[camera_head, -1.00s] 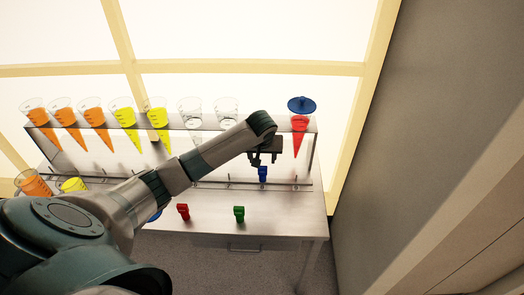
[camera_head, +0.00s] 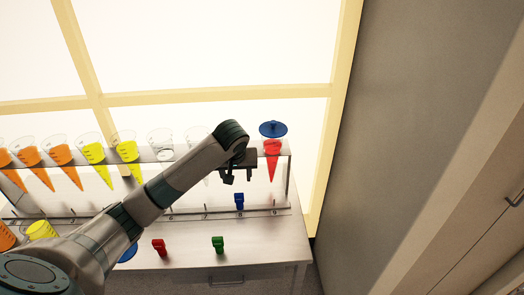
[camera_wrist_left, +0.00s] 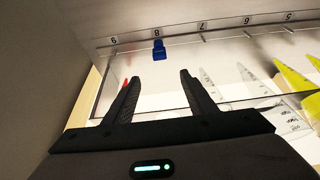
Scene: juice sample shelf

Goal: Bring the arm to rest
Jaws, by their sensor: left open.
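My left gripper (camera_head: 228,178) hangs in front of the juice shelf, at the end of my arm that comes in from the lower left. In the left wrist view its two fingers (camera_wrist_left: 160,95) are spread apart with nothing between them. A blue clip (camera_wrist_left: 158,50) shows beyond the fingertips, apart from them; in the head view the blue clip (camera_head: 239,201) sits below and right of the gripper. My right gripper is not in view.
The shelf rack (camera_head: 284,190) holds cones of orange, yellow and red (camera_head: 272,160) juice, plus clear ones; a blue disc (camera_head: 273,129) tops the red one. A red clip (camera_head: 159,248) and green clip (camera_head: 218,244) stand on the metal table (camera_head: 260,245). A wall bounds the right.

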